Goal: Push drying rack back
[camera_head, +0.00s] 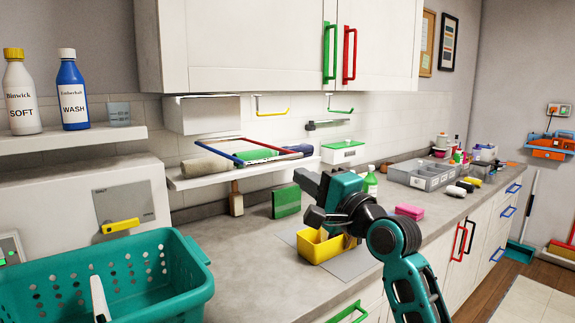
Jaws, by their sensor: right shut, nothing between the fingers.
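A thin-barred frame with red and blue bars, which looks like the drying rack (222,153), sticks out below a white wall box over the shelf. Its outline looks open in the middle. A rolled beige towel and a green item show around and behind its bars, so its far side is partly covered. My right gripper (308,181) is shut and empty, to the right of the rack and nearer to me, above the counter. It appears apart from the rack. My left gripper is not in view.
The white shelf (190,181) runs under the rack. A teal basket (190,282) stands at front left. A yellow tub (318,249) sits below my right gripper. A green block (287,201) stands against the wall. Counter between basket and tub is clear.

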